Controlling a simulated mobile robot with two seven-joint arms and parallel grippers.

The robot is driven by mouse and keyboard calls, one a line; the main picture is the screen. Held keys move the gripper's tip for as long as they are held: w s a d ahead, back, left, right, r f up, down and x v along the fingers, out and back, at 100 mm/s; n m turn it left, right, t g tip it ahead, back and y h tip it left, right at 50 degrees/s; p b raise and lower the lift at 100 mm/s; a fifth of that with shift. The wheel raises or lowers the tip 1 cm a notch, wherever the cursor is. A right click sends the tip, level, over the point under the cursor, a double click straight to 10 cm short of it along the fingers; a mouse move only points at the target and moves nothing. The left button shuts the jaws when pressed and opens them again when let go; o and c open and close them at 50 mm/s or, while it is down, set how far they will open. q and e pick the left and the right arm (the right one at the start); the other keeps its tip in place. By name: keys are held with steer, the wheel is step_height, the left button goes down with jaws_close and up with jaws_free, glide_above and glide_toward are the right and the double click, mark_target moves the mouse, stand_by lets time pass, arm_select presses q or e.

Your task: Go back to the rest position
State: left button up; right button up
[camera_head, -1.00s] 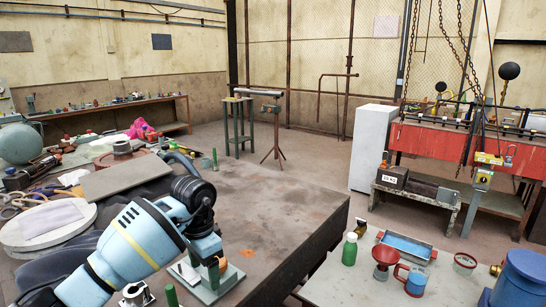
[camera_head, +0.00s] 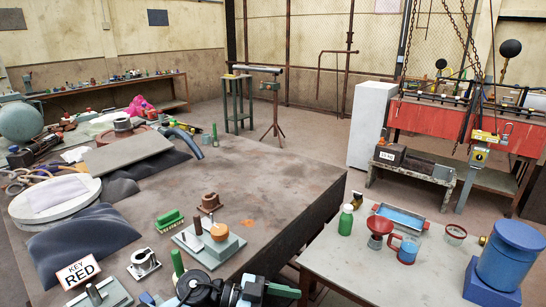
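Part of my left arm (camera_head: 203,291), dark with light blue, shows at the bottom edge, left of centre. Its gripper end (camera_head: 254,290) is cut by the frame, and I cannot make out the fingertips or whether they hold anything. My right arm and gripper are out of view.
The right table holds a green bottle (camera_head: 346,220), a red funnel-like piece (camera_head: 379,230) and a blue cylinder (camera_head: 508,255). The large table's middle is clear.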

arm_select(q)
steer(key=s+a+f+n+t+y, duration=0.3)
steer(key=a+f+n+t+y, duration=0.55)
steer(key=a+n+t, duration=0.75)
steer(key=s+a+f+g+y, duration=0.2)
steer(key=s+a+f, duration=0.2)
steer(key=s+f, duration=0.4)
steer(key=s+a+f+g+y, duration=0.3)
steer(key=s+f, duration=0.5)
steer(key=s, duration=0.2)
steer(key=shift+a, duration=0.35)
